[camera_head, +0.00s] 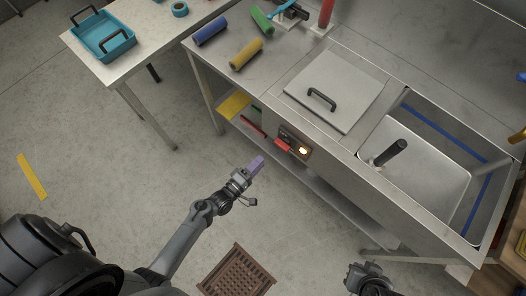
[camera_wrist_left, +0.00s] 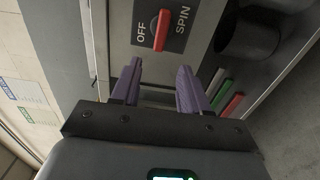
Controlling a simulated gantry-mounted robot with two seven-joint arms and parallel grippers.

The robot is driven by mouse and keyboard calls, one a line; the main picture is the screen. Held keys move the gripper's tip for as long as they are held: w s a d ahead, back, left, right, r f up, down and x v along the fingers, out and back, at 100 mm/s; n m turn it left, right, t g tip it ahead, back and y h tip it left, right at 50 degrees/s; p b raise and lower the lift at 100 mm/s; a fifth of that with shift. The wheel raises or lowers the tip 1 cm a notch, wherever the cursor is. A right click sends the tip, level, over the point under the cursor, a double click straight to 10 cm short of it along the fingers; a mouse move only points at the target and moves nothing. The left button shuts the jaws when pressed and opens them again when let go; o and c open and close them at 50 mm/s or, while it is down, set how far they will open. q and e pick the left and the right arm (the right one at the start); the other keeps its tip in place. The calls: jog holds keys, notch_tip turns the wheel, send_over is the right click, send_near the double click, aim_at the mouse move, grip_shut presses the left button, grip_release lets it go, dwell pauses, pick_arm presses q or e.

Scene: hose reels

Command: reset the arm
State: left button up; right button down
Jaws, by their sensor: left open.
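My left gripper (camera_head: 257,163) is in front of the workbench, near the switch panel on its front face. Its two purple fingers show in the left wrist view (camera_wrist_left: 160,72), spread apart with nothing between them. Beyond the fingertips is the switch panel (camera_wrist_left: 200,12), marked OFF and SPIN, with a red lever (camera_wrist_left: 161,30). The lever stands apart from the fingers. In the head view the panel (camera_head: 294,143) has the red lever (camera_head: 283,146) and a glowing lamp (camera_head: 303,150). Part of my right arm shows at the bottom right; its jaws cannot be made out.
The steel workbench has a square lid (camera_head: 334,88) with a black handle and a sink basin (camera_head: 428,163). Blue, yellow and green rolls lie at its left end. A side table holds a teal tray (camera_head: 103,36). A brown grate (camera_head: 237,273) lies on the open floor.

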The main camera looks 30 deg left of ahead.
pick_arm(q)
jog(key=shift+s, duration=0.2)
dwell(0.3)
jog(key=s+r+m+g, duration=0.5)
jog(key=r+m+g, duration=0.2)
jog(key=r+m, duration=0.45)
jog(key=s+a+r+m+g+y, duration=0.2)
jog(key=s+r+m+g+y, duration=0.15)
jog(key=s+m+g, duration=0.5)
notch_tip(320, 180, up, 33)
jog(key=s+n+t+p, duration=0.1)
jog(key=s+n+p, duration=0.1)
jog(key=p, duration=3)
jog(key=shift+p, duration=0.3)
